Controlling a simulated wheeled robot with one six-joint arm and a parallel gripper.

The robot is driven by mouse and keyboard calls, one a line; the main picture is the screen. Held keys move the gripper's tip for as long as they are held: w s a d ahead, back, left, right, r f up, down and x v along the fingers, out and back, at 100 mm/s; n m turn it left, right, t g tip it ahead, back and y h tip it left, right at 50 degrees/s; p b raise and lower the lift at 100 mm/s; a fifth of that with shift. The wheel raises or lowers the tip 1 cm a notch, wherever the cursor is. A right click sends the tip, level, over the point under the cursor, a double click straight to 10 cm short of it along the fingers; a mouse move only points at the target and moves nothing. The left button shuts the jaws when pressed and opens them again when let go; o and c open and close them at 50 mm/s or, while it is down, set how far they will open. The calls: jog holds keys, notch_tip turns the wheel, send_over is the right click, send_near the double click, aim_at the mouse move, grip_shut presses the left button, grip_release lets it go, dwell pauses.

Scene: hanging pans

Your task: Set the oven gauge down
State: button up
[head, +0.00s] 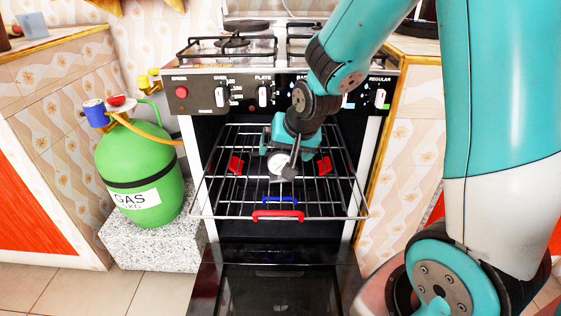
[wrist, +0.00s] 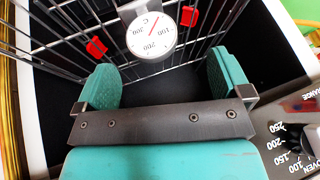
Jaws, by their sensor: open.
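The oven gauge (head: 278,164) has a round white dial and sits at the pulled-out wire oven rack (head: 215,190). In the wrist view the gauge (wrist: 152,36) shows its dial numbers, red pointer and grey top bracket against the rack bars. My gripper (wrist: 163,78) is open, with its two teal fingers wide apart. The gauge lies just beyond the fingertips, roughly midway between them, and neither finger appears to touch it. In the head view my gripper (head: 289,150) is over the rack, close to the gauge. How the bracket rests on the bars cannot be told.
Red clips (head: 236,165) sit on both rack sides, with a red handle (head: 278,215) at the front. The oven door (head: 275,285) is lowered. The knob panel (head: 205,94) is above. A green gas bottle (head: 140,165) stands left on a stone block (head: 150,240).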

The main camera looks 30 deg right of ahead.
jog(key=s+a+r+n+g+y, duration=0.2)
jog(key=s+a+r+n, duration=0.3)
jog(key=s+a, duration=0.3)
jog(key=s+a+r+n+g+y, duration=0.2)
jog(key=s+a+r+n+g, duration=0.2)
jog(key=s+a+n, duration=0.4)
jog(key=s+a, duration=0.1)
jog(key=s, duration=0.5)
jog(key=shift+a+r, duration=0.15)
jog(key=shift+r, duration=0.25)
